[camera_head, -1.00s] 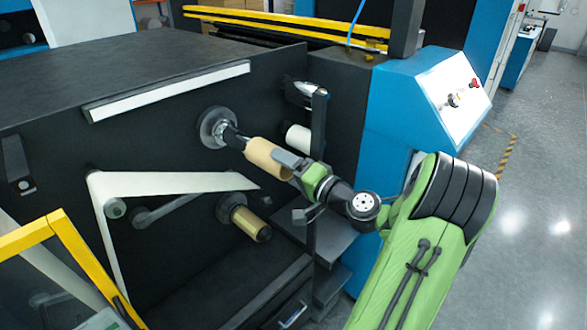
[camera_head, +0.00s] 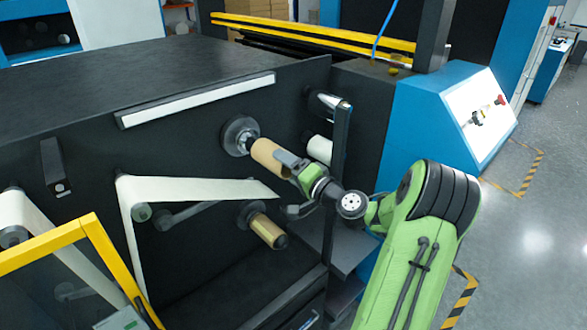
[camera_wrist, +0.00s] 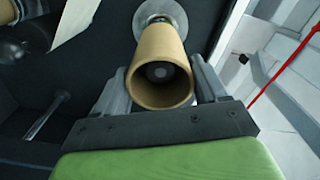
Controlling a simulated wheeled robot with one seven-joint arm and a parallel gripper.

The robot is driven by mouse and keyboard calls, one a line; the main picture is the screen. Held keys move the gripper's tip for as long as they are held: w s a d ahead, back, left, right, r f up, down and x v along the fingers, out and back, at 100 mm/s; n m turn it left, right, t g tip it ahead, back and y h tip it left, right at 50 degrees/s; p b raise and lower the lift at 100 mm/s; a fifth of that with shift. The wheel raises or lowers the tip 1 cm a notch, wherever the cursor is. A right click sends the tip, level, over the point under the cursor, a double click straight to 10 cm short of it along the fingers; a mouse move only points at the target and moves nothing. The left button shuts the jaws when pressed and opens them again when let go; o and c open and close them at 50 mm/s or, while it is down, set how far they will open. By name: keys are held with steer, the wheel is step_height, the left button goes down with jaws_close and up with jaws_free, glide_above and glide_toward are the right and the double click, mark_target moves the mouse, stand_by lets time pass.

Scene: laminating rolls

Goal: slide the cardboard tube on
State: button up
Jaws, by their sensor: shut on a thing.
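The tan cardboard tube (camera_head: 268,155) is around the dark spindle on the machine's black front panel. Its far end is close to the round grey flange (camera_head: 238,134); only a short bit of spindle shows between them. In the wrist view the tube (camera_wrist: 158,50) has its open end toward me, and the spindle's round end (camera_wrist: 158,72) shows inside the bore. My gripper (camera_head: 286,162) is shut on the tube near its outer end, with one finger on each side in the wrist view (camera_wrist: 160,82).
A second spindle with a tan roll (camera_head: 266,230) sits below. A white web (camera_head: 190,190) runs to its left. A dark upright post (camera_head: 338,150) stands close to my wrist. A yellow frame (camera_head: 90,235) is at lower left, and a blue control console (camera_head: 440,110) at right.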

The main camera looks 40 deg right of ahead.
steer(key=shift+w+a+p, duration=0.1)
steer(key=shift+w+p, duration=0.7)
steer(key=shift+w, duration=1.75)
steer(key=o, duration=1.4)
steer(key=s+b, duration=0.2)
steer(key=s, duration=1.3)
steer(key=shift+s+d, duration=0.2)
steer(key=shift+s, duration=0.2)
